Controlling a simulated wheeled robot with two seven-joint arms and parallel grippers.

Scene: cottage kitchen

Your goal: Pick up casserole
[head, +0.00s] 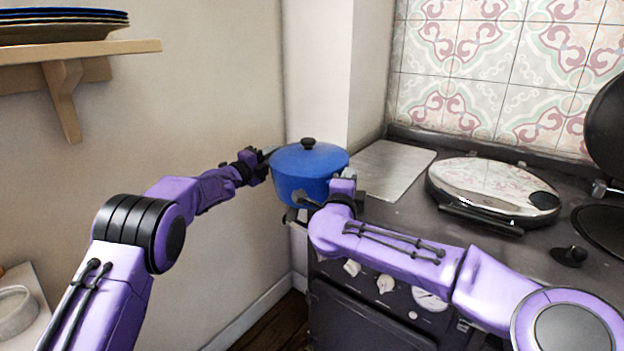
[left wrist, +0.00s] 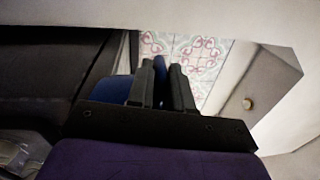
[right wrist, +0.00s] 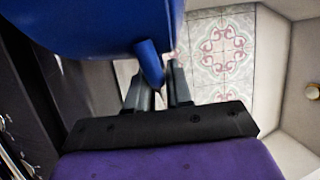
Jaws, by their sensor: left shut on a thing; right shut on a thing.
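The casserole (head: 308,180) is a round blue pot with its lid on and a black knob on top. It looks upright, by the left front corner of the stove. I cannot tell whether its base touches anything. My left gripper (head: 264,157) is at its left side, shut on a blue handle; the handle (left wrist: 159,66) shows between the fingers in the left wrist view. My right gripper (head: 308,201) is at its near right side, shut on the other handle. The blue wall and handle (right wrist: 150,62) show in the right wrist view.
The dark stove (head: 400,215) has a flat metal plate (head: 393,168) and a shiny round hob lid (head: 495,190) to the right of the casserole. A raised black lid (head: 607,125) stands far right. A wall shelf (head: 80,50) holds stacked plates at upper left.

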